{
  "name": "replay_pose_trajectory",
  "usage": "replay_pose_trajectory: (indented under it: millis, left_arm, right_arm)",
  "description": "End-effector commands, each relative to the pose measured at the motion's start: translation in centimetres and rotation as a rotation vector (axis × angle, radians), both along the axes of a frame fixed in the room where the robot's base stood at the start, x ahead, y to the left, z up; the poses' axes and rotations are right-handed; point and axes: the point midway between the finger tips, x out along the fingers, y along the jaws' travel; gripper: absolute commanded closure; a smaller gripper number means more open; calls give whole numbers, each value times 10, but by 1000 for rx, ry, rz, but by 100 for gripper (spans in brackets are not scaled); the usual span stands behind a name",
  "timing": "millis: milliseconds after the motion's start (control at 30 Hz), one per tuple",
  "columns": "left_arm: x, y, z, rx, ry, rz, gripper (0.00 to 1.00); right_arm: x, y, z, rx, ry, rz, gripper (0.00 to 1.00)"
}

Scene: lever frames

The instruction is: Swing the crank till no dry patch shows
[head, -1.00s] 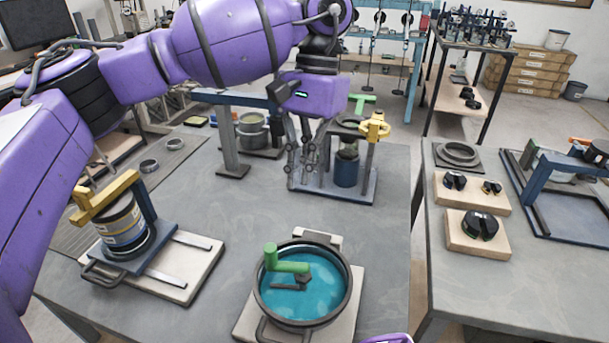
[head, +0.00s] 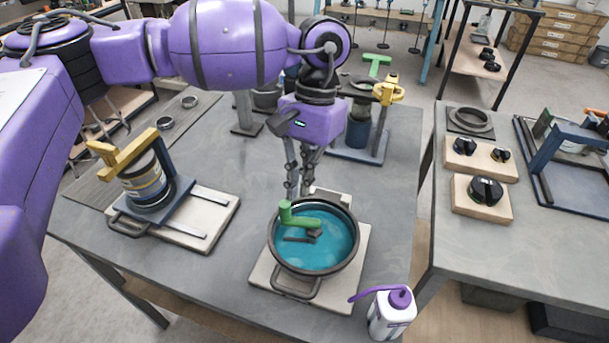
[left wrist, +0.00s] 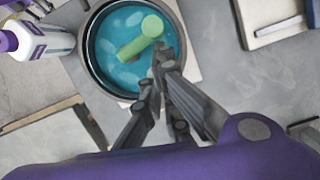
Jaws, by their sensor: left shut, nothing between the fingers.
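The crank (head: 305,220) is green, with an upright knob at its left end and an arm pointing right to a dark hub. It stands in a round dark pan (head: 275,259) with a teal floor (head: 335,245). In the left wrist view, the crank (left wrist: 138,42) lies across the teal floor, which shows several paler patches (left wrist: 102,58). My left gripper (head: 298,192) is shut and empty, fingers pointing down at the pan's far side, behind the knob. In the left wrist view its fingertips (left wrist: 156,80) overlap the pan's rim; I cannot tell whether they touch anything. My right gripper is out of view.
A white bottle with a purple spout (head: 392,312) stands at the table's front right corner. A can in a yellow-topped clamp (head: 146,185) is at left. A blue stand with a yellow handle (head: 388,92) is behind. Grey tabletop (head: 225,255) lies free between clamp and pan.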

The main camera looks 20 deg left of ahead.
Motion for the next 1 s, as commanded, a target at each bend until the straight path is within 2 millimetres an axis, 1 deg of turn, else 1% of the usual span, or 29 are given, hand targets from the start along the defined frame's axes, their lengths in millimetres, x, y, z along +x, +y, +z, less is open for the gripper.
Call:
replay_pose_trajectory:
  millis: [67,233,667,1000]
  left_arm:
    - [0,0,0,0,0,0,100]
    - [0,1,0,0,0,16,100]
    - [-3,4,1,0,-1,91,100]
    - [-6,7,0,0,0,161,100]
  right_arm:
    - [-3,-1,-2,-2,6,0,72]
    - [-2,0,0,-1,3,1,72]
    - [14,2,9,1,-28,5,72]
    - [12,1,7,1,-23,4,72]
